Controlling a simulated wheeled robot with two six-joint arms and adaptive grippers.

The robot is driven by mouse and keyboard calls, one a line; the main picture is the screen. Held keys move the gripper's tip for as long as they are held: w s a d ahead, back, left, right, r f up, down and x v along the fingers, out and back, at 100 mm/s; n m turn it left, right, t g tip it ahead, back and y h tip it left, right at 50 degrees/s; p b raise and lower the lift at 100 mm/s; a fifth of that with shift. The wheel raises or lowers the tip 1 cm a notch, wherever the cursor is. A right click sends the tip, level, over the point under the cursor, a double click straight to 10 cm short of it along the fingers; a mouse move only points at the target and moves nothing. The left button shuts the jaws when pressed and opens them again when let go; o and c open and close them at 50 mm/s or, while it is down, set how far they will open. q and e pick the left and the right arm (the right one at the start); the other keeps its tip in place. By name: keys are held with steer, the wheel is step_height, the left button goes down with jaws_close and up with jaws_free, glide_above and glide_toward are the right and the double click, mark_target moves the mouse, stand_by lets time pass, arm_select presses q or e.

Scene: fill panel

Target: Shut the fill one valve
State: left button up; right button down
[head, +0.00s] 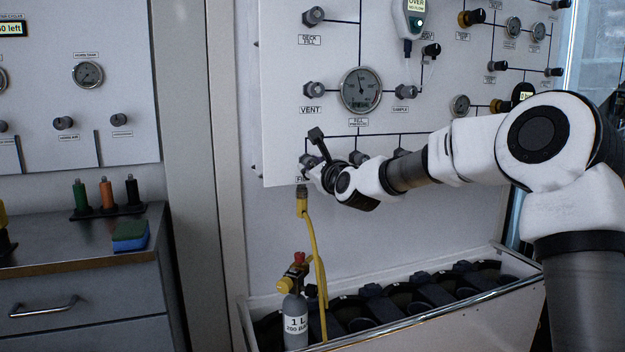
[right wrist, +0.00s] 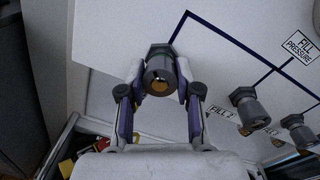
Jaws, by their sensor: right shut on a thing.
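The fill one valve is a grey hex-based knob with a brass-coloured centre (right wrist: 160,72), low on the white panel. My right gripper (right wrist: 158,84) is shut on it, one finger on each side. In the head view my right gripper (head: 314,168) reaches in from the right at the panel's lower left corner and mostly hides the knob. My left gripper is in neither view.
The fill 2 valve (right wrist: 247,108) and another knob sit close to the right. The fill pressure gauge (head: 361,90) is above. A yellow hose (head: 315,240) hangs below, by a grey 1 L bottle (head: 295,320). An open trough (head: 400,328) with dark cylinders stands beneath the panel.

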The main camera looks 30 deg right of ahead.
steer(key=m+b, duration=0.3)
steer(key=f+m+b, duration=0.1)
steer(key=m+b, duration=0.2)
steer(key=shift+b, duration=0.3)
steer(key=shift+r+m+b, duration=0.25)
steer(key=shift+m+b, duration=1.05)
steer(key=shift+b, duration=0.05)
steer(key=c, duration=0.8)
jaws_free()
steer(key=shift+r, duration=0.1)
steer(key=shift+r, duration=0.1)
